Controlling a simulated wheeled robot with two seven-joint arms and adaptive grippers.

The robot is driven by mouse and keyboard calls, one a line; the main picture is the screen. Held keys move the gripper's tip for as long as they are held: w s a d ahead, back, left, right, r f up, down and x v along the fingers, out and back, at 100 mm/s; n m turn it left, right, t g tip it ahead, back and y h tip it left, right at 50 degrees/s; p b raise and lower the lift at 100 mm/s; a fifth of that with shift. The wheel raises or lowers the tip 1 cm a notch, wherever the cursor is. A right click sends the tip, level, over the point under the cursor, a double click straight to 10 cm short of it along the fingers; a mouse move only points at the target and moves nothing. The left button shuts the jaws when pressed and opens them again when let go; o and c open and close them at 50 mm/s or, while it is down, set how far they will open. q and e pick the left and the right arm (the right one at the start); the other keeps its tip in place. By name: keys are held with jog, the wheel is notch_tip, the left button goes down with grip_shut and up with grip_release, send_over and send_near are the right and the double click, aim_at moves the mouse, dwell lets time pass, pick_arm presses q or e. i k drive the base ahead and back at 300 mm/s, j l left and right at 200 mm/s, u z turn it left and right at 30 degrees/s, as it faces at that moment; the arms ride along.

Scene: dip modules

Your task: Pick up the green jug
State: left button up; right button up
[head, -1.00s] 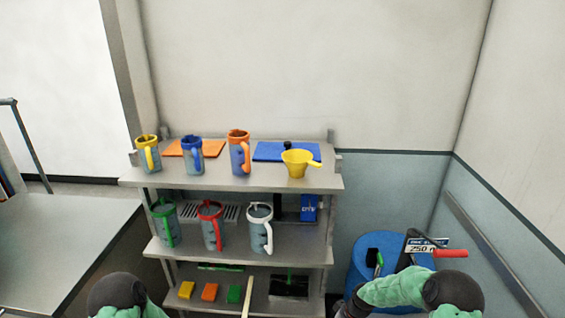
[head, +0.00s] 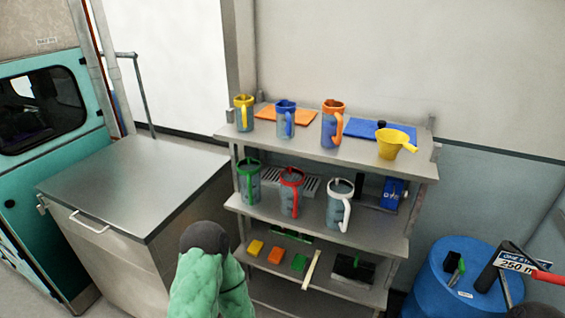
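The green jug (head: 249,182) is a clear jug with a green rim and handle. It stands upright on the middle shelf of the metal rack, at the left end, beside a red-handled jug (head: 290,193). My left arm shows at the bottom, in front of and below the rack, but its gripper is hidden or out of frame. My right arm shows only as a dark bit at the bottom right edge, and its gripper is not visible. Nothing touches the green jug.
A white-handled jug (head: 340,205) stands right of the red one. The top shelf (head: 320,147) holds yellow, blue and orange jugs and a yellow scoop (head: 395,144). A steel counter (head: 135,185) stands left of the rack. A blue barrel (head: 445,285) stands at the right.

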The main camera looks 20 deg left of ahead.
aim_at(248, 168)
jog(key=i+j+u, duration=0.4)
jog(key=j, duration=0.2)
jog(key=i+j+u, duration=0.45)
